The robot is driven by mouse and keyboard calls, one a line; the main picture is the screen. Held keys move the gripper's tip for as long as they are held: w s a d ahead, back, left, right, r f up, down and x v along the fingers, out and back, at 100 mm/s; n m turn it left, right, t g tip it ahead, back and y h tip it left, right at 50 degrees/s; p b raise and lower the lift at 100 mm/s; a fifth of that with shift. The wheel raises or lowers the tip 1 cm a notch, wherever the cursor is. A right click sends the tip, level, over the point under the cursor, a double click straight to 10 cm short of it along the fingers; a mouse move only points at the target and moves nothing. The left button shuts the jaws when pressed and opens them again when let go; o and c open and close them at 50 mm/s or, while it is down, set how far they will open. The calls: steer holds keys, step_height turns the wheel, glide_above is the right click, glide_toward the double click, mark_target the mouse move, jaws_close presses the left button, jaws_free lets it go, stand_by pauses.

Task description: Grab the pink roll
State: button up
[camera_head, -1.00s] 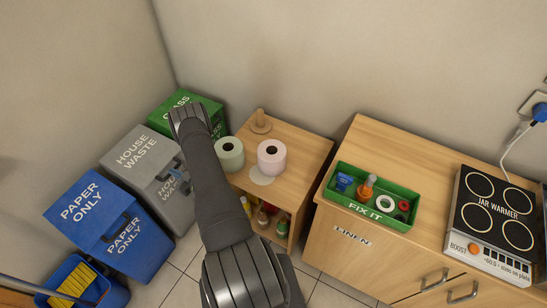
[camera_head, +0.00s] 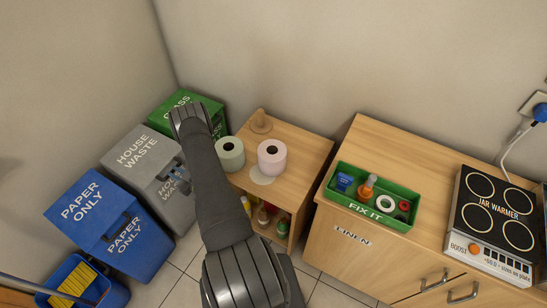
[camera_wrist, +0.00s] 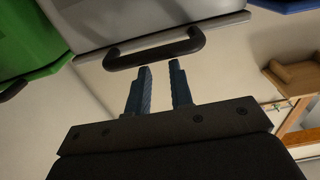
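The pink roll (camera_head: 271,157) stands upright on the low wooden cabinet (camera_head: 305,165), beside a pale green roll (camera_head: 230,154) to its left. The dark handle (camera_wrist: 154,48) of a grey bin shows beyond the fingertips. The pink roll cannot be made out in the wrist view.
Blue (camera_head: 95,214), grey (camera_head: 137,163) and green (camera_head: 166,118) bins stand left of my arm. A wooden holder (camera_head: 260,122) stands behind the rolls. Several bottles sit on the shelf below. A green tray (camera_head: 340,195) and a jar warmer (camera_head: 488,252) are on the right cabinet.

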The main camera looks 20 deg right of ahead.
steer(key=o, duration=0.5)
steer(key=shift+s+f, duration=0.15)
steer(key=shift+f, duration=0.05)
steer(key=shift+c, duration=0.2)
steer(key=shift+r, duration=0.1)
